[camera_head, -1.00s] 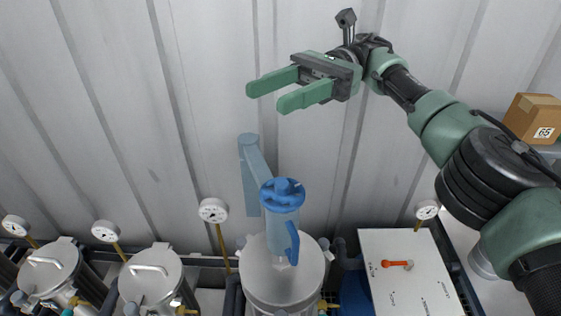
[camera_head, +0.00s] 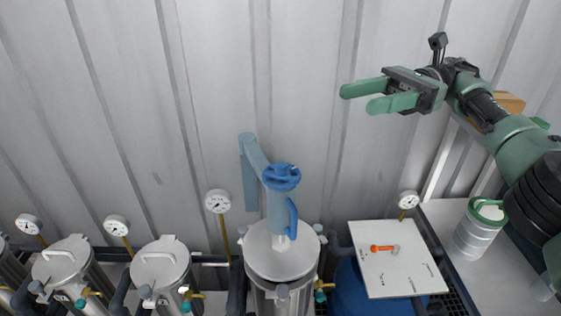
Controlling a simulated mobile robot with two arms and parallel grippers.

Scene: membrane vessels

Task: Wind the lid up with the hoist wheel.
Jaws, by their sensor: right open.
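The blue hoist wheel (camera_head: 282,177) sits on top of a light-blue hoist post (camera_head: 280,212), with a darker blue handle (camera_head: 292,217) on its side. A light-blue arm (camera_head: 252,165) runs from the hoist toward the wall. Below it the round metal lid (camera_head: 265,254) lies on the middle vessel (camera_head: 283,298); I see no clear gap between them. My right gripper (camera_head: 357,98) is open and empty, up and to the right of the wheel, well apart from it. My left gripper is not in view.
Two smaller lidded vessels (camera_head: 162,262) (camera_head: 64,258) stand at left. Pressure gauges (camera_head: 217,201) line the wall. A white board (camera_head: 392,274) with an orange-handled tool (camera_head: 384,248) is at right. A white bucket (camera_head: 474,238) and a cardboard box (camera_head: 509,103) are farther right.

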